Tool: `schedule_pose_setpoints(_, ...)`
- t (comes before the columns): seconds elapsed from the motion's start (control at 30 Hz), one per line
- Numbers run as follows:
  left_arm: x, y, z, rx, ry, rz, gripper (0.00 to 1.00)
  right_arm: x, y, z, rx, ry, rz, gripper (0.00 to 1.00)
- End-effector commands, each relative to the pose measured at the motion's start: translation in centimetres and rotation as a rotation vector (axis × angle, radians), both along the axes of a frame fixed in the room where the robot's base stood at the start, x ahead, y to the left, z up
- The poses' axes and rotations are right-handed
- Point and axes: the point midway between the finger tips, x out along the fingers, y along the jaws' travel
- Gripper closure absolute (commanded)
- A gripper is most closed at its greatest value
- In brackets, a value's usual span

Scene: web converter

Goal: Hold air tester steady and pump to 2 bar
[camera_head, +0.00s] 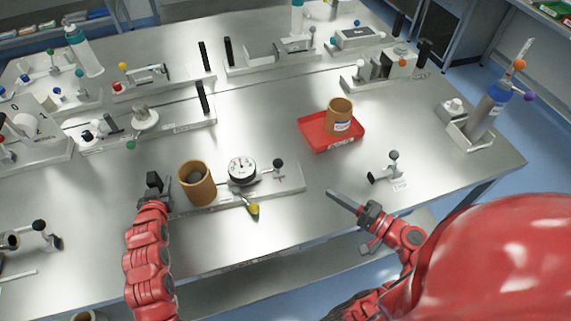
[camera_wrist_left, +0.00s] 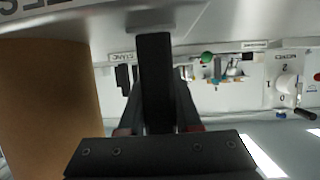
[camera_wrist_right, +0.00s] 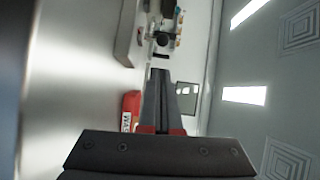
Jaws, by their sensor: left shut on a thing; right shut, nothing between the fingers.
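The air tester has a round white dial gauge (camera_head: 242,169), a brown cylinder (camera_head: 197,183) and a lever with a black ball knob (camera_head: 278,162), all on a low metal base (camera_head: 288,183). A yellow knob (camera_head: 253,210) sticks out at its front. My left gripper (camera_head: 157,190) is shut on the black upright handle (camera_head: 153,180) at the base's left end. The handle (camera_wrist_left: 155,80) fills the space between the fingers in the left wrist view, with the cylinder (camera_wrist_left: 45,110) beside it. My right gripper (camera_head: 340,197) is shut and empty, right of the base. The dial reading is too small to tell.
A red tray (camera_head: 318,142) with a brown cup (camera_head: 339,116) stands behind my right gripper. A small stand with a ball knob (camera_head: 393,157) is to its right. Several other fixtures line the back and left of the metal table (camera_head: 260,110). Bare tabletop lies between the tester and the tray.

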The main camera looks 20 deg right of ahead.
Motion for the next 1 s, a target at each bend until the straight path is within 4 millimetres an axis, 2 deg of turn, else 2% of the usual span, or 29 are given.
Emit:
schedule_pose_setpoints(0.03, -0.2, 0.0, -0.6, 0.0, 0.014, 0.0, 1.0, -0.8, -0.3, -1.0, 0.045, -0.003, 0.002, 1.0)
schedule_pose_setpoints(0.1, -0.2, 0.0, -0.6, 0.0, 0.014, 0.0, 1.0, -1.9, -0.6, -1.9, 0.104, -0.018, -0.002, 1.0)
schedule_pose_setpoints(0.23, -0.2, 0.0, -0.6, 0.001, 0.014, 0.0, 1.0, -3.8, -1.5, -3.2, 0.193, -0.043, -0.029, 1.0)
schedule_pose_setpoints(0.33, -0.2, 0.0, -0.7, 0.001, 0.014, 0.0, 1.0, -4.8, -1.9, -3.7, 0.236, -0.055, -0.048, 1.0)
schedule_pose_setpoints(0.43, -0.2, 0.0, -0.7, 0.001, 0.014, 0.0, 1.0, -4.8, -2.0, -3.8, 0.252, -0.062, -0.058, 1.0)
schedule_pose_setpoints(0.57, -0.2, 0.0, -0.7, 0.001, 0.014, 0.0, 1.0, -3.4, -1.2, -3.5, 0.252, -0.066, -0.057, 1.0)
schedule_pose_setpoints(1.0, -0.2, 0.0, -0.7, 0.001, 0.015, 0.0, 1.0, 4.8, 3.5, -2.2, 0.251, -0.064, -0.051, 1.0)
